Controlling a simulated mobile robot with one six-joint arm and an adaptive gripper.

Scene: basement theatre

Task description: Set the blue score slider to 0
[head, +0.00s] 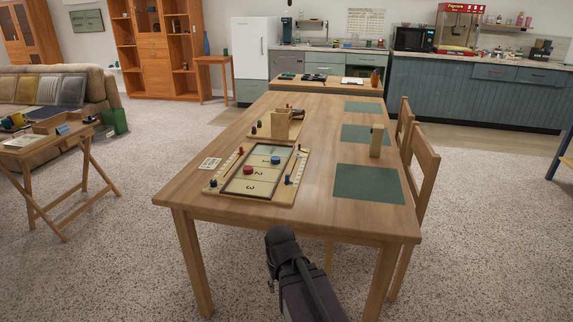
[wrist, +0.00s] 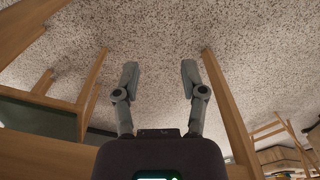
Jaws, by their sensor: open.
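A shuffleboard-style game board (head: 238,199) with numbered zones lies on the wooden table. A small blue piece, which looks like the blue score slider (head: 289,180), stands on the board's right-hand rail, towards its near end. The scale marks beside it are too small to read. A small red piece (head: 241,151) is on the left-hand rail. A blue puck (head: 275,160) and a red puck (head: 248,170) lie on the playing surface. My gripper (wrist: 160,74) is open and empty in the wrist view, over carpet and apart from the board. The wrist view shows no slider.
The wooden table (head: 320,215) has green mats (head: 368,186) along its right side, with an upright wooden block (head: 377,141) near them. A wooden holder (head: 282,126) stands behind the board. Chairs (head: 422,178) stand at the right. Carpet is open at the front left.

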